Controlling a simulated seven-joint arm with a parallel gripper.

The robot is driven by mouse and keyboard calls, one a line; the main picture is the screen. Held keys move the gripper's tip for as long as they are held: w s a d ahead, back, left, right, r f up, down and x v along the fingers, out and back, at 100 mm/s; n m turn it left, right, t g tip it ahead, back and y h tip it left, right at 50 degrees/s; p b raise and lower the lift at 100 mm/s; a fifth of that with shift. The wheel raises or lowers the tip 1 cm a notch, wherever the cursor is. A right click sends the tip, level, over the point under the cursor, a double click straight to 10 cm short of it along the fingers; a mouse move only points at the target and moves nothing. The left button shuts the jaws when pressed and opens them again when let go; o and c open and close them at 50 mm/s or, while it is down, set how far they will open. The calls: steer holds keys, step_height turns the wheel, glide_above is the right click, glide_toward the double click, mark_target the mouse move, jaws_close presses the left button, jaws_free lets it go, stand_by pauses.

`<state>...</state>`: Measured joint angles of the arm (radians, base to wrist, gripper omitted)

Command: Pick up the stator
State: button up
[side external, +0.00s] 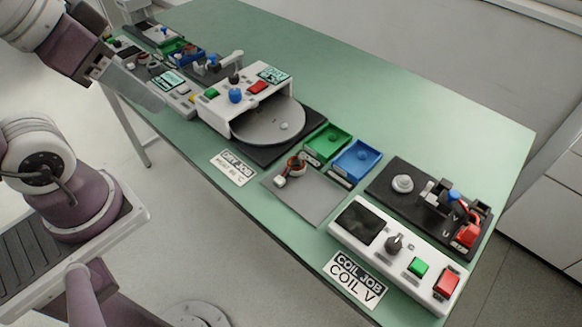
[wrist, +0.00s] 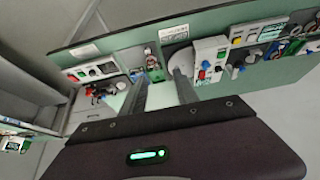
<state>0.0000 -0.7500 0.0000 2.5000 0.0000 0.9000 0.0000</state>
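The stator (side external: 296,165), a small copper-wound ring with a pale connector block beside it, lies on a flat grey plate (side external: 318,200) near the table's front edge. In the wrist view the stator (wrist: 148,51) is small and lies beyond the fingertips, by the green bin. My gripper (wrist: 160,78) is open and empty, its two fingers apart. In the side view my gripper (side external: 150,100) hangs at the upper left, well away from the stator, in front of the left-hand stations.
A green bin (side external: 328,141) and a blue bin (side external: 357,160) stand just behind the plate. A white machine with a round grey disc (side external: 270,122) is to the left. A control box (side external: 392,252) and black test fixture (side external: 408,200) are to the right. The table's back is clear.

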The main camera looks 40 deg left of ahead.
steer(key=o, duration=0.7)
steer(key=m+g, duration=0.5)
steer(key=m, duration=0.4)
glide_above(297, 162)
steer(key=s, duration=0.4)
steer(key=f, duration=1.8)
steer(key=shift+w+a, duration=0.25)
steer(key=shift+a, duration=0.05)
steer(key=shift+m+g, duration=0.3)
steer(key=shift+m, duration=0.5)
steer(key=f, duration=0.4)
steer(key=w+d+f, duration=0.1)
steer(key=f, duration=0.4)
steer(key=w+f, duration=0.1)
steer(key=f, duration=0.4)
steer(key=shift+w+d+f, duration=0.1)
steer(key=shift+d, duration=0.25)
